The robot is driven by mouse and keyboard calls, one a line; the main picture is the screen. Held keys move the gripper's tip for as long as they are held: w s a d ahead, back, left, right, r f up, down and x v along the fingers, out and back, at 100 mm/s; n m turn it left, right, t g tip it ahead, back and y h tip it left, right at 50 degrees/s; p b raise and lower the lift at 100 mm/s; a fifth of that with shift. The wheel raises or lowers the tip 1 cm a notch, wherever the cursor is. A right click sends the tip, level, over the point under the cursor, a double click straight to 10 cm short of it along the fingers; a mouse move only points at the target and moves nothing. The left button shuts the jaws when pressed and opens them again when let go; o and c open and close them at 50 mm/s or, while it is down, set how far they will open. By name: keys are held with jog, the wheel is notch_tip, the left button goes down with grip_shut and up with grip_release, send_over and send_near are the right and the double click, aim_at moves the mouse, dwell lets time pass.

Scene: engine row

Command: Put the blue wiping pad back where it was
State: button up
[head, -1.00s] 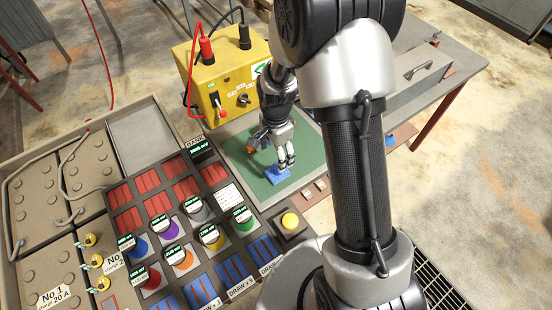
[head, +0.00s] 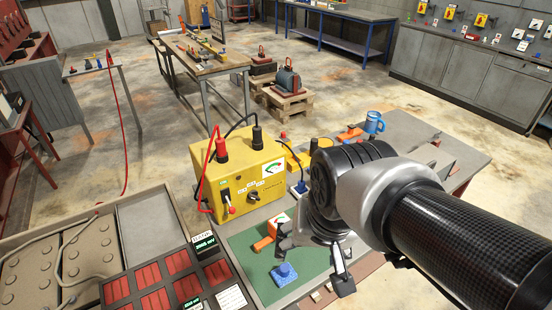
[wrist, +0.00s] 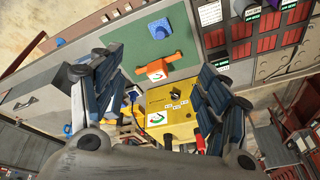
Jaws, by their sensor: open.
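The blue wiping pad (head: 285,273) lies on the green mat (head: 254,250), near its front edge, with its small knob upward. It also shows in the wrist view (wrist: 158,28), near the top of the picture. My gripper (head: 314,262) is open and empty, raised above the mat to the right of the pad and apart from it. In the wrist view its two fingers (wrist: 155,68) are spread wide, with nothing between them touching.
An orange-handled tool (head: 263,244) lies on the mat behind the pad. A yellow meter box (head: 240,180) with red and black leads stands behind the mat. The dark red panel (head: 165,285) is at the left.

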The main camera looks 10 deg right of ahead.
jog(key=s+r+n+t, duration=0.1)
jog(key=s+r+n, duration=0.1)
jog(key=s, duration=0.4)
jog(key=shift+s+n, duration=0.2)
jog(key=shift+n, duration=0.6)
jog(key=shift+f, duration=0.1)
notch_tip(320, 180, down, 4)
jog(key=b, duration=0.4)
